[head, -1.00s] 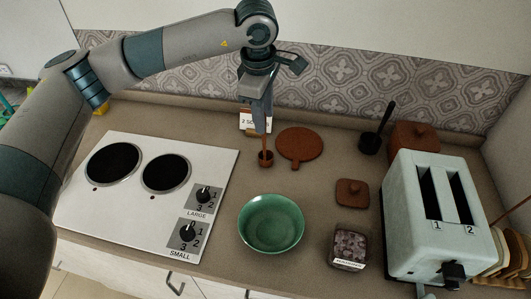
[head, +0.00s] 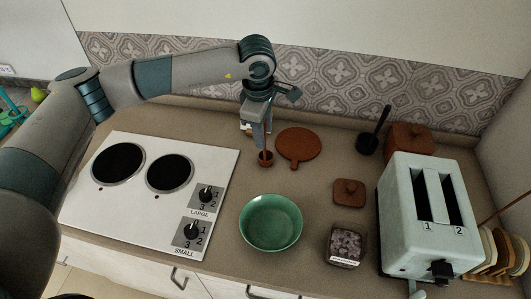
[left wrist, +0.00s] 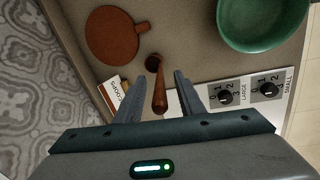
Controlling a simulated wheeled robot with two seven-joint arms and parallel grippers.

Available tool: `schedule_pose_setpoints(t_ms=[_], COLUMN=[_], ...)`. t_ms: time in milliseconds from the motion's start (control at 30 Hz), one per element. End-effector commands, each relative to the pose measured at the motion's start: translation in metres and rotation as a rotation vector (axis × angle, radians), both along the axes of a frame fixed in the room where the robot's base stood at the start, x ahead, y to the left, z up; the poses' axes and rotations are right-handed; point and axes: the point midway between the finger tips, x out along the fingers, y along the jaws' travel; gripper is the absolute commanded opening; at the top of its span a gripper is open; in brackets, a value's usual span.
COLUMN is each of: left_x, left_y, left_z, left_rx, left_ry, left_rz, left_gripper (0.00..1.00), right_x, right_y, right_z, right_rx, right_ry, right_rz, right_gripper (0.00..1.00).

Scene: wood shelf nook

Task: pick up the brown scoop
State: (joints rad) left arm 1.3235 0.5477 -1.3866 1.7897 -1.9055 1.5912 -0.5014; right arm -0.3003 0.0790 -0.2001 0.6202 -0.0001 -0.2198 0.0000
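The brown scoop (head: 266,159) stands on the counter behind the green bowl, with its small cup down and its handle pointing up. In the left wrist view the scoop (left wrist: 159,92) shows its handle reaching up between the two fingers. My left gripper (head: 259,140) is above the cup, pointing down. In the left wrist view the left gripper (left wrist: 156,80) is open, one finger on each side of the handle, with visible gaps. The upper handle is partly hidden by the fingers in the head view. My right gripper is not in view.
A round brown board (head: 298,143) lies right of the scoop, and a label card (left wrist: 112,94) stands close behind it. The green bowl (head: 271,223) is in front. The white cooktop (head: 140,210) is left; the toaster (head: 405,215) is right.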

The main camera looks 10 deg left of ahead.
Motion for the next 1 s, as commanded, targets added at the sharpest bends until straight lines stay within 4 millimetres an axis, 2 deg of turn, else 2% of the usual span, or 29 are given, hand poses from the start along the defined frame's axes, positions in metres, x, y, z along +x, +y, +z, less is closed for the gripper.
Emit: schedule_pose_setpoints(t_ms=[467, 500, 633, 1000], left_x=[0.0002, 0.0002, 0.0002, 0.0003], left_y=[-0.0001, -0.0001, -0.0001, -0.0002], left_z=[-0.0024, -0.0024, -0.0023, -0.0017], left_rx=[0.000, 0.000, 0.000, 0.000], left_ry=[0.000, 0.000, 0.000, -0.001], left_rz=[-0.001, -0.001, 0.000, 0.000], left_gripper=[0.35, 0.33, 0.02, 0.00], right_x=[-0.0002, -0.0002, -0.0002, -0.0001], right_y=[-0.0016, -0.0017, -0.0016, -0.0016], right_z=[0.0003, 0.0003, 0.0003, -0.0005], right_rx=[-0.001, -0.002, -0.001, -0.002], right_ry=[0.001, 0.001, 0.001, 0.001], right_rz=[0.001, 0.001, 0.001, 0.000], right_gripper=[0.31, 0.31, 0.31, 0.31])
